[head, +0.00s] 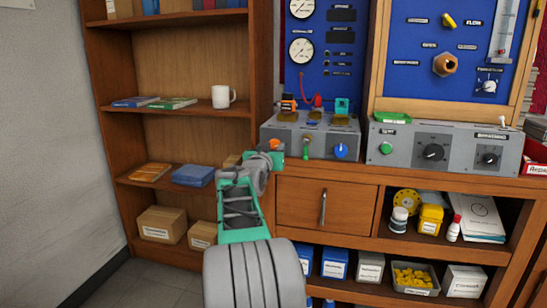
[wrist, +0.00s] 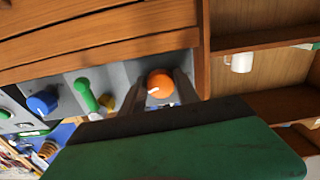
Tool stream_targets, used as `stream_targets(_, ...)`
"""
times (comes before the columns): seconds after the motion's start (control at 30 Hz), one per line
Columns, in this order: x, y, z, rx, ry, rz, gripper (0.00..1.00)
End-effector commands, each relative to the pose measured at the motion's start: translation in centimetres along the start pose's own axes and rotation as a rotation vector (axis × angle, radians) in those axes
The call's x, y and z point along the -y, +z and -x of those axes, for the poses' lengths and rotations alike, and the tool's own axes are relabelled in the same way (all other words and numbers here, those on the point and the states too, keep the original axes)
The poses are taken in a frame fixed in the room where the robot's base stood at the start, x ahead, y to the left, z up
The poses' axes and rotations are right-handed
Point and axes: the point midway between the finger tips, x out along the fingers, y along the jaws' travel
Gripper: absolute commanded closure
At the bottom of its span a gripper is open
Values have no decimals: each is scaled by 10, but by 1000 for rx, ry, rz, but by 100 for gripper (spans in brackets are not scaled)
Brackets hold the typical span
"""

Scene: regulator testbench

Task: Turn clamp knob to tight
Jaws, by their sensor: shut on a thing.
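An orange round knob (head: 274,144) with a white pointer mark is on the front of the left grey control box (head: 325,143). In the wrist view the orange knob (wrist: 161,84) sits between the two fingers of my gripper (wrist: 160,76), which is shut on it. The white mark lies on the lower left of the knob there. No label beside the orange knob is readable, so I cannot confirm that it is the clamp knob. My gripper partly hides the box's left front in the head view.
A green lever (head: 306,146) and a blue knob (head: 341,151) are to the right on the same box. A second grey box (head: 455,150) with a green button and black dials stands further right. A wooden shelf (head: 180,110) with a white mug (head: 222,97) rises at left.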

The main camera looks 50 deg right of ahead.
Motion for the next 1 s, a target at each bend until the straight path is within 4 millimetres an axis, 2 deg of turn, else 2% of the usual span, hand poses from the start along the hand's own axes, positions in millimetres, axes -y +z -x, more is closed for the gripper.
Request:
stream_targets(0.03,0,5,0,2,1,-35,100)
stream_targets(0.4,1,3,0,2,1,-225,100)
stream_targets(1.0,1,1,0,3,1,-265,100)
